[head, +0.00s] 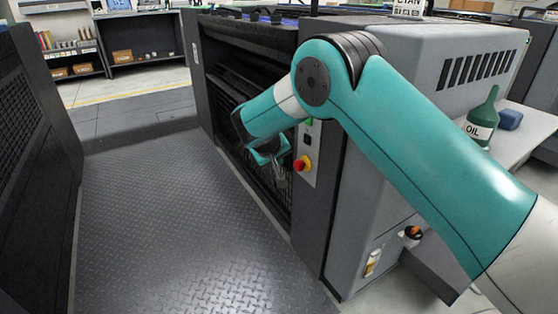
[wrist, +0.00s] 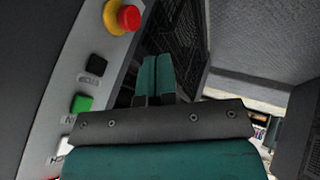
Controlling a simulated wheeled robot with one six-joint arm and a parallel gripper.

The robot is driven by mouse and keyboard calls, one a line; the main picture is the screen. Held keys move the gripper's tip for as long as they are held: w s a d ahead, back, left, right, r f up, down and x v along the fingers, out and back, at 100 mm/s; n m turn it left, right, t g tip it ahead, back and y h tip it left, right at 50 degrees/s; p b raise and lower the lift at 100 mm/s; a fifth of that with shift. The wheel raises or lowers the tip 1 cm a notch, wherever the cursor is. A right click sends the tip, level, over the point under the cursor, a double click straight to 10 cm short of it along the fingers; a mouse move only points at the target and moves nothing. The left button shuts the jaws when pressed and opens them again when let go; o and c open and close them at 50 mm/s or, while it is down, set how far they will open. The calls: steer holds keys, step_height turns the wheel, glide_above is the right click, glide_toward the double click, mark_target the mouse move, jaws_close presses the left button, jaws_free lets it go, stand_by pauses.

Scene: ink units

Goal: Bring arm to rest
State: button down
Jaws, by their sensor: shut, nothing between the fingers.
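My teal arm (head: 430,150) comes in from the lower right, bends at a raised elbow and points down left toward the dark open front of the ink unit (head: 225,75). My gripper (head: 268,160) hangs in front of that opening, just left of the button panel. In the wrist view the two teal fingers of my gripper (wrist: 156,78) lie side by side, shut, with nothing between them. The grey control panel (wrist: 62,85) is close to their left. I cannot tell the exact gap between fingers and unit.
The panel carries a red stop button on yellow (head: 301,164), a green button (wrist: 82,103) and a black button (wrist: 96,64). A green oil bottle (head: 481,122) and a blue object (head: 509,118) stand on a side table. The treadplate walkway (head: 170,220) is clear.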

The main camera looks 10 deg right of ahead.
steer(key=shift+r, duration=0.1)
steer(key=s+a+r+n+g+y, duration=0.1)
steer(key=s+r+n+g+y, duration=0.3)
steer(key=s+r, duration=1.05)
steer(key=s+r+n+g+y, duration=0.1)
steer(key=s+r+y, duration=0.1)
steer(key=s, duration=1.3)
steer(key=s+r+g+y, duration=0.1)
steer(key=s+r+y, duration=0.1)
steer(key=s, duration=1.3)
step_height(320, 180, up, 26)
steer(key=p, duration=2.6)
steer(key=shift+w, duration=0.45)
